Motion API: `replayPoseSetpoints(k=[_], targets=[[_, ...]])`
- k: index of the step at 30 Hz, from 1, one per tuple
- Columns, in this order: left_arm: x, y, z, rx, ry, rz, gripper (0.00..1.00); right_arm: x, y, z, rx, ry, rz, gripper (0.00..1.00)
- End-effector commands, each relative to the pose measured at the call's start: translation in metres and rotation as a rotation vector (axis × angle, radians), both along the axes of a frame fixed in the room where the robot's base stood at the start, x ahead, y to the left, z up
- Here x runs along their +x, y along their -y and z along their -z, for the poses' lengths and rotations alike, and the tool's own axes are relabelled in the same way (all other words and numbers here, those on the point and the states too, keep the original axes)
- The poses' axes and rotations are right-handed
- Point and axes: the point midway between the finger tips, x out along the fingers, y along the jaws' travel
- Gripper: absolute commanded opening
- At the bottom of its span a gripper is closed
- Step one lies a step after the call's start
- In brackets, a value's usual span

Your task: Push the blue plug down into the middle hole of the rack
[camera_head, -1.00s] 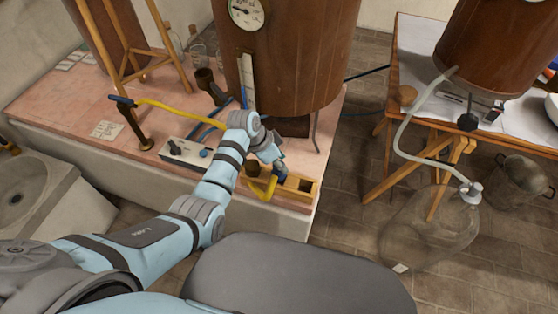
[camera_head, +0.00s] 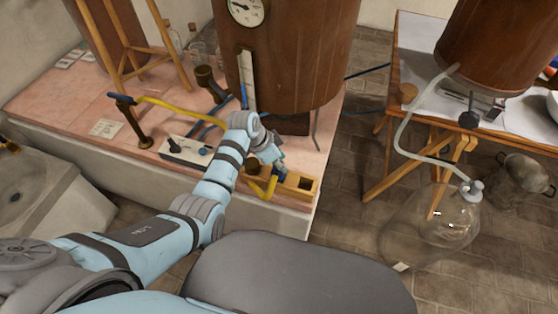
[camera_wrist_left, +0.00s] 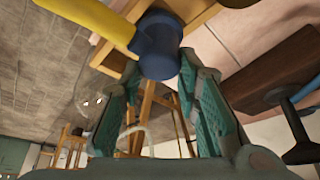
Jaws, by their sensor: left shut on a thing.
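The blue plug (camera_head: 280,168) is on the end of a yellow cable (camera_head: 268,189) at the wooden rack (camera_head: 297,186), near the front edge of the pink bench. In the left wrist view the blue plug (camera_wrist_left: 160,50) sits between the green finger pads of my left gripper (camera_wrist_left: 158,68), which is shut on it. My left gripper (camera_head: 277,160) also shows in the head view, over the rack. The rack's right hole is visible and empty. The plug and my gripper hide its middle, so I cannot tell how deep the plug sits. My right gripper is not in view.
A switch box (camera_head: 188,150) stands left of my left arm. A large copper vessel (camera_head: 285,60) stands close behind the rack. A glass carboy (camera_head: 432,228) and a wooden stand are at the right. Floor lies open between bench and stand.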

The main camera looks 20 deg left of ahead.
Motion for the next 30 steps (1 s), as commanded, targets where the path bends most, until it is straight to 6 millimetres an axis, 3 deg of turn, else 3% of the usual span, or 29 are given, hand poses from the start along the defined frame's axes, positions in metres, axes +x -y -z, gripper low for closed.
replayPoseSetpoints(k=[30], targets=[[0.0001, 0.0000, 0.0066, 0.000, 0.000, 0.000, 0.00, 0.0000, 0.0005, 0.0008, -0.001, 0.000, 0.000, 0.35]])
